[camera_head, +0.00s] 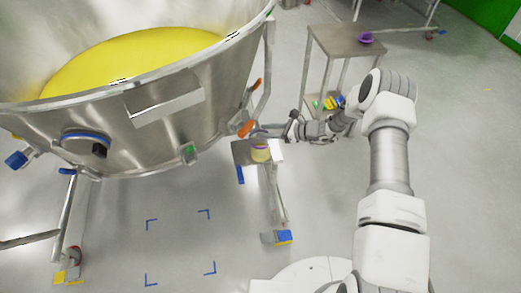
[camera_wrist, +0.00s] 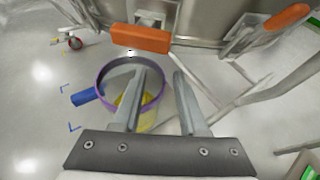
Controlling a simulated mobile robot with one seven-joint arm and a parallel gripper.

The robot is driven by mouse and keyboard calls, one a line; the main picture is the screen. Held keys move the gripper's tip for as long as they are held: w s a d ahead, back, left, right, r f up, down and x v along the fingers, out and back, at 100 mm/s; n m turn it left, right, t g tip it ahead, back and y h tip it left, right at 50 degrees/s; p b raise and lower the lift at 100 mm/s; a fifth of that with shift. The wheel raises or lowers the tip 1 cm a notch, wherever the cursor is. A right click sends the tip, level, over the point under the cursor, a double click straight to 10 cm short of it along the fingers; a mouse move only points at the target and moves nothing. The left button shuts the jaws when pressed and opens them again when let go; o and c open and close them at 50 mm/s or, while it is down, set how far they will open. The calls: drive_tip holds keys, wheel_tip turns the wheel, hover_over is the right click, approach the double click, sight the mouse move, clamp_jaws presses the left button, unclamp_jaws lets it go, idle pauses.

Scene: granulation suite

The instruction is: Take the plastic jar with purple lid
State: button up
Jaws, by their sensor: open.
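A small clear jar (camera_head: 261,153) with a purple rim and yellow material in it stands on a small metal shelf (camera_head: 240,153) beside the big steel bin's leg. In the wrist view the jar (camera_wrist: 149,122) shows from above with its top open, no lid on it. My gripper (camera_wrist: 163,75) is open and empty. Its left finger lies across the jar's mouth and its right finger is to the right of the jar's rim. I cannot tell whether the left finger is inside the jar or above it. In the head view my gripper (camera_head: 263,133) is at the jar's top.
A steel bin (camera_head: 165,110) full of yellow powder fills the left. Orange handles (camera_wrist: 140,38) stick out close beyond the jar. A steel table (camera_head: 345,42) at the back carries a purple item (camera_head: 366,38). The floor with blue corner marks is clear.

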clamp_jaws()
idle(1.4)
